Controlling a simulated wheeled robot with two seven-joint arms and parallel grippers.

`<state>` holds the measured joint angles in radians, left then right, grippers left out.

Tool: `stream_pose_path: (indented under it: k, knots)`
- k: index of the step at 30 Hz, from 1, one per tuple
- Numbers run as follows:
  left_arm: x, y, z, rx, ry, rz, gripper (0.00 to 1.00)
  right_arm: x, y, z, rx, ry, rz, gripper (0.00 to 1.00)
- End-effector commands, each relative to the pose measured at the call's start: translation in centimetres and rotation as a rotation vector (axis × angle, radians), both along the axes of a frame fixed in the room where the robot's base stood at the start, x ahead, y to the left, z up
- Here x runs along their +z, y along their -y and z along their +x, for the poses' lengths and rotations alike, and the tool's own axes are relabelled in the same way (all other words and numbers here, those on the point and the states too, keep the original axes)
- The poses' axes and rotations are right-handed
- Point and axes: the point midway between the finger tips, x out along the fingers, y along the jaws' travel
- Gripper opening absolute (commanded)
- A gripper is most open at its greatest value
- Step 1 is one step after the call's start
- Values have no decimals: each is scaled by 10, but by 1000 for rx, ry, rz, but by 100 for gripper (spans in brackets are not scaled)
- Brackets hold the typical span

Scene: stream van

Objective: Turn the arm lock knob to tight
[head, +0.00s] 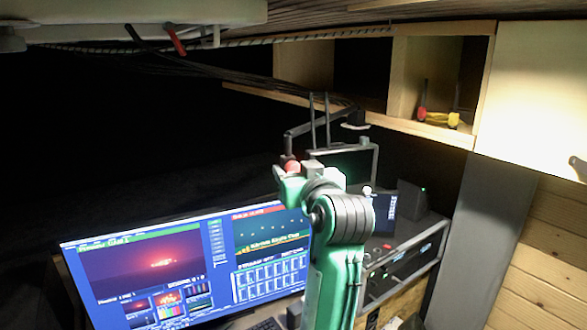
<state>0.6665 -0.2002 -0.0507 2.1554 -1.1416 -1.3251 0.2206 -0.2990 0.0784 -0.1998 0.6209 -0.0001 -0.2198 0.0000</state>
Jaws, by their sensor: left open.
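A black jointed boom arm (322,125) stands above the desk, in front of the wooden shelf. A small red rounded piece (291,166), apparently the arm lock knob, shows at its lower left end. My left gripper (293,171) is open at this red piece, at the end of my green arm. The wrist and dark ringed joint hide much of the fingers, so I cannot tell whether they touch the knob. The knob's marking and setting cannot be read. My right gripper is not in view.
A lit monitor (165,262) stands at lower left, close to my arm. A black equipment rack (405,262) and a small dark screen (384,212) are on the right. A wooden shelf (432,130) holds red and yellow items (438,117). Cables hang overhead. The left middle is dark.

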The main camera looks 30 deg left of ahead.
Motion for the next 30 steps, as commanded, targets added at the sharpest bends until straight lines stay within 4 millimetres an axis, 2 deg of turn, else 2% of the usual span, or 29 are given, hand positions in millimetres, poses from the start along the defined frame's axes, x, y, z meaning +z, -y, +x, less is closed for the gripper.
stream_pose_path:
  k: [5,8,12,13,23,30]
  knots:
    - [0,0,0,0,0,0,54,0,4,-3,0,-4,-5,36]
    - [0,0,0,0,0,0,38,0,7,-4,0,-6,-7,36]
    - [0,0,0,0,-1,1,11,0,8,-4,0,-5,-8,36]
    - [0,0,0,0,-1,1,9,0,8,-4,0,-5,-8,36]
    - [-1,0,0,0,-38,27,9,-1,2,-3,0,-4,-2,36]
    - [-1,0,1,0,-155,115,9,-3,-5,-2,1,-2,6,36]
